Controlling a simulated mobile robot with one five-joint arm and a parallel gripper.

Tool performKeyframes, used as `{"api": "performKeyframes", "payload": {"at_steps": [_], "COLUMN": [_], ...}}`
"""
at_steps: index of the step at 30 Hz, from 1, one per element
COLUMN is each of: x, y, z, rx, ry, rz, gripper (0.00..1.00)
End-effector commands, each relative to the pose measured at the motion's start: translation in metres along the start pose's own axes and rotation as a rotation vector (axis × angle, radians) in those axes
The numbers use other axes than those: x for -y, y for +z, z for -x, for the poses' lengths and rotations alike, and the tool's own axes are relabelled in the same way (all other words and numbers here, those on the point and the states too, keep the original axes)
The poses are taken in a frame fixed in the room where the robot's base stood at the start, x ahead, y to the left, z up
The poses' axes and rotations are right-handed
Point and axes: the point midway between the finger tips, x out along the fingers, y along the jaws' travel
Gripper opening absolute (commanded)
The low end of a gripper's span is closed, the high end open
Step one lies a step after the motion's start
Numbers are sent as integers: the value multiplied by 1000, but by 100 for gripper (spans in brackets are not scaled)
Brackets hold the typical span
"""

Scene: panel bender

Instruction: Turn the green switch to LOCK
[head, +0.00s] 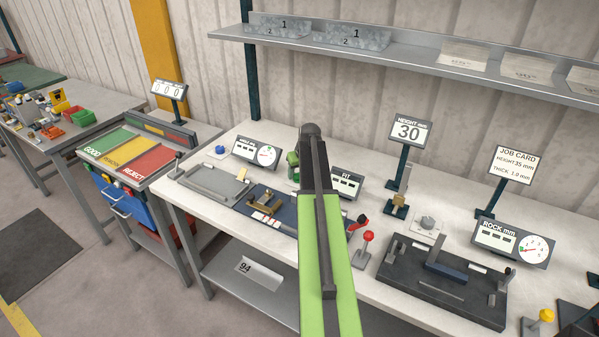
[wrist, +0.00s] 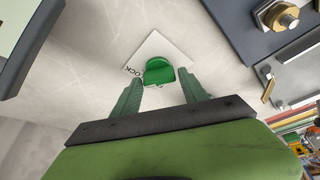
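The green switch (wrist: 159,72) is a rounded knob on a square white plate (wrist: 155,48) in the wrist view. Dark lettering ending in "OCK" shows on the plate, left of the knob; its start is hidden behind a finger. My gripper (wrist: 160,76) is open, with one dark green finger on each side of the knob. Small gaps seem to remain between fingers and knob. In the head view my arm reaches over the bench and hides much of this spot. A dark green part (head: 292,158) shows left of the arm; I cannot tell whether it is finger or switch.
The white bench (head: 215,155) holds a dial gauge display (head: 256,152), a FIT display (head: 346,183), a red-knobbed lever (head: 368,237) and a dark fixture (head: 440,285). A metal shelf (head: 410,60) runs above. In the wrist view a dark panel with a brass nut (wrist: 277,15) lies right of the switch.

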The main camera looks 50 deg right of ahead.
Motion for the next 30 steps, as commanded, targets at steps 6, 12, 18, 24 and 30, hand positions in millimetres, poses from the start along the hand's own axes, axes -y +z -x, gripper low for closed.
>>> {"api": "performKeyframes", "payload": {"at_steps": [6,12,18,24,30], "x": [0,0,0,1,1], "y": [0,0,-2,-3,-4], "z": [0,1,21,64,113], "rx": [0,0,0,-1,-1], "ry": [0,0,0,0,-1], "rz": [1,2,1,1,1], "gripper": [65,65,65,65,65]}}
